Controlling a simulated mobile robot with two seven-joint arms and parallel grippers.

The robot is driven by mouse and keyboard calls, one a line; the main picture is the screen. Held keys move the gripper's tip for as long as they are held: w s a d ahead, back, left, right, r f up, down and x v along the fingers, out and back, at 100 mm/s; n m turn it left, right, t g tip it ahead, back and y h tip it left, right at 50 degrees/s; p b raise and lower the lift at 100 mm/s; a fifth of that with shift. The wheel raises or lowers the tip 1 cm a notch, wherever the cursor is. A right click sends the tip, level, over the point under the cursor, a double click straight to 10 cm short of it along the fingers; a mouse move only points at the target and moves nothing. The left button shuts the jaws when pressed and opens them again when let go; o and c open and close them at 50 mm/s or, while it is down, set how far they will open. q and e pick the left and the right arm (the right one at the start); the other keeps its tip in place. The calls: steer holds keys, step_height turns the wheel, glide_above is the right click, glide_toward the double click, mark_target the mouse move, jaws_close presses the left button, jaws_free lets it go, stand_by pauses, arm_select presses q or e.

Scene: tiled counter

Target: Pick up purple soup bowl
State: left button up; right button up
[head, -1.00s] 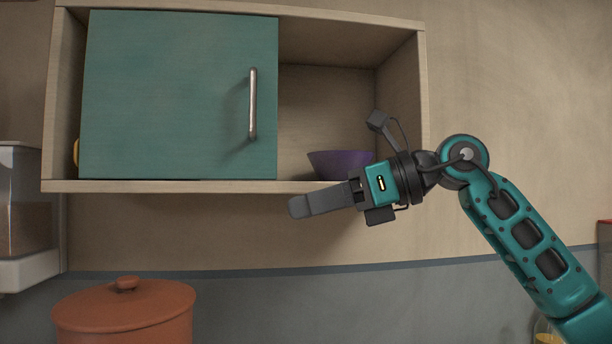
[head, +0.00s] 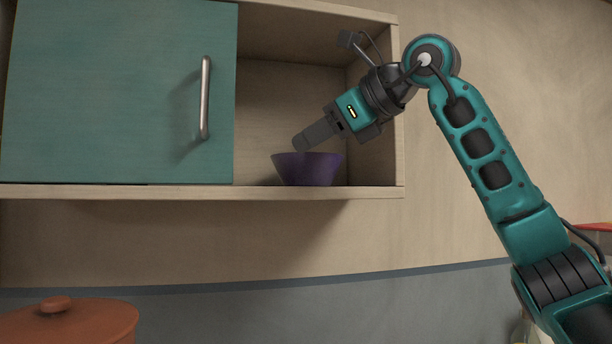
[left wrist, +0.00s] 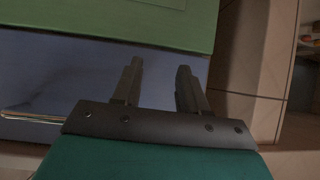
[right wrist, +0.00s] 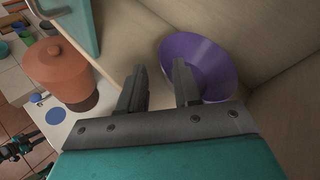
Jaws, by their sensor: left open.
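The purple soup bowl (head: 308,170) stands upright on the floor of the open right part of the wall cabinet. In the right wrist view the bowl (right wrist: 203,62) lies just beyond the fingertips, mostly in line with the right finger. My right gripper (head: 301,143) is at the bowl's rim from above, its fingers pointing down and left; I cannot tell if they touch. The right wrist view shows its two fingers (right wrist: 160,75) apart with nothing held between them. My left gripper (left wrist: 158,70) is open and empty in the left wrist view, away from the bowl.
The cabinet (head: 320,193) has a teal door (head: 110,95) with a metal handle (head: 205,98) left of the bowl. Its right side wall (head: 398,120) is close to my right wrist. A lidded orange-brown pot (head: 70,322) stands below on the counter.

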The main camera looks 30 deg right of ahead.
mark_target(307, 169)
steer(key=shift+x, duration=3.05)
steer(key=shift+d, duration=0.1)
jaws_close()
